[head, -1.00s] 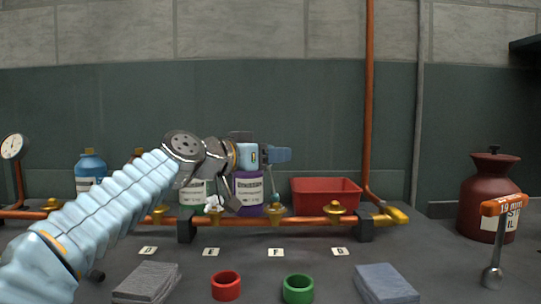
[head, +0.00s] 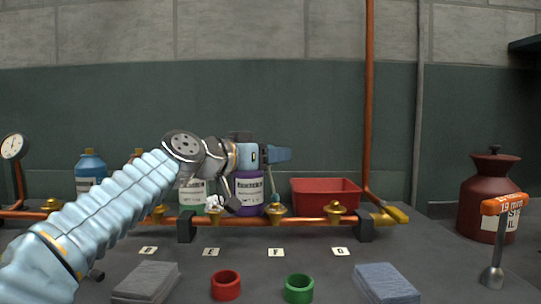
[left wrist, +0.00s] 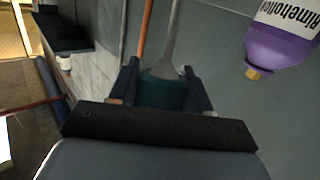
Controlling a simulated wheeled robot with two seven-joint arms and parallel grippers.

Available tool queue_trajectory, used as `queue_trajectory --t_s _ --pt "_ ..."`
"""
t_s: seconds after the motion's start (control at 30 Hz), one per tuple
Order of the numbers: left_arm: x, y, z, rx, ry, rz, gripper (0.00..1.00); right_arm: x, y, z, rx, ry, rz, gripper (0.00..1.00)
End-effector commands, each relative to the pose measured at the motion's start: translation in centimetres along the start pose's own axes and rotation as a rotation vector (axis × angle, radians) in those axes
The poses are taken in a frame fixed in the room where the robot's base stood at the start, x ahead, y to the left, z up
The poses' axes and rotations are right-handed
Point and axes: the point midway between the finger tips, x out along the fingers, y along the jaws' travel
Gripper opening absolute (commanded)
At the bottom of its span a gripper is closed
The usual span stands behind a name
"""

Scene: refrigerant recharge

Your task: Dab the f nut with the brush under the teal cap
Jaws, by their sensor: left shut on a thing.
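My left gripper (head: 278,155) reaches in from the left above the copper pipe and is shut. In the left wrist view it is shut on the teal cap (left wrist: 162,92), with the grey brush stem (left wrist: 173,42) running out from it. The brass f nut sits on the pipe behind the F label (head: 276,252). The brush tip seems at or just above it; I cannot tell if they touch. My right gripper is not in view.
Behind the pipe (head: 305,221) stand a purple bottle (head: 249,191), a pale bottle (head: 192,193) and a red bin (head: 326,195). The G nut (head: 336,208) is to the right.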

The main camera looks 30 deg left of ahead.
Motion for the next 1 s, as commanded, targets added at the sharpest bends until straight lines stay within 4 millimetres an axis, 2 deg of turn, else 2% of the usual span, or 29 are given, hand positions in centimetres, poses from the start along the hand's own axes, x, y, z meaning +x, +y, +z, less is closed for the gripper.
queue_trajectory --t_s 0.27,1.0 --pt "0.1 0.0 0.0 -0.001 -0.006 0.001 0.19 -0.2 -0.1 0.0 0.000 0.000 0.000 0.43" --pt "-0.4 0.4 -6.8 0.000 -0.001 0.000 0.19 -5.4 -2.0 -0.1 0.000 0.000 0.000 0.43"
